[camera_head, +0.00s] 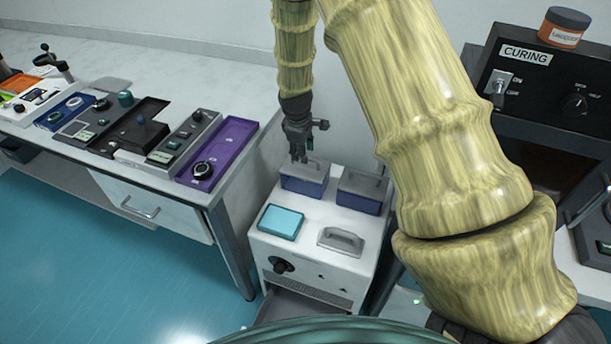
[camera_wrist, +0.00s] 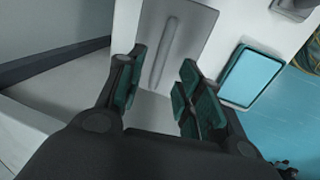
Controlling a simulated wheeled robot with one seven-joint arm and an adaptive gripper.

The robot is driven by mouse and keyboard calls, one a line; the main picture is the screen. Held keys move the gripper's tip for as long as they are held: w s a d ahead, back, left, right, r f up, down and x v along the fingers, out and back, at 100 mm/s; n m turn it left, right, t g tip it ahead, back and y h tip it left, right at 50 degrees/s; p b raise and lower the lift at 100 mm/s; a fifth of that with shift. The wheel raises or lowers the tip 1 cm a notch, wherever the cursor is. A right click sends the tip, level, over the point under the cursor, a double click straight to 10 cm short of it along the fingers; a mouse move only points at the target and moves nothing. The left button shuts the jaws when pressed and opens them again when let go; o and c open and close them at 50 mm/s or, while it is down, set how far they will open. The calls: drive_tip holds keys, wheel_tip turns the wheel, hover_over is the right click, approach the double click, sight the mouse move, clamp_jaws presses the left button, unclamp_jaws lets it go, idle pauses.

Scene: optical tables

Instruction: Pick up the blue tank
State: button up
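Two blue tanks with grey handled lids stand at the back of a white cabinet (camera_head: 314,268): a left tank (camera_head: 303,186) and a right tank (camera_head: 360,202). My gripper (camera_head: 299,158) points down just above the left tank. In the wrist view my gripper (camera_wrist: 162,68) is open, with its two fingers apart and nothing held. A grey lid with a raised handle (camera_wrist: 172,40) lies ahead of and between the fingers. The tank's blue sides are hidden there. I cannot tell whether the fingers touch the handle.
A cyan basin (camera_head: 280,222) and a loose grey handled lid (camera_head: 341,240) are at the cabinet's front. A white bench (camera_head: 225,80) with several instruments and a purple tray (camera_head: 232,135) stands left. A black curing unit (camera_head: 545,85) is at right. The blue floor is open at lower left.

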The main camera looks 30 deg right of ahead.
sight(305, 171)
drive_tip(key=shift+w+d+f+p, duration=0.1)
drive_tip(key=shift+d+f+p, duration=0.05)
drive_tip(key=shift+f, duration=0.65)
drive_tip(key=shift+w+d+f+p, duration=0.1)
drive_tip(key=shift+w+f+p, duration=0.05)
drive_tip(key=shift+f, duration=0.7)
drive_tip(key=shift+w+d+f+p, duration=0.1)
drive_tip(key=shift+d+f+p, duration=0.05)
drive_tip(key=shift+f, duration=0.65)
clamp_jaws()
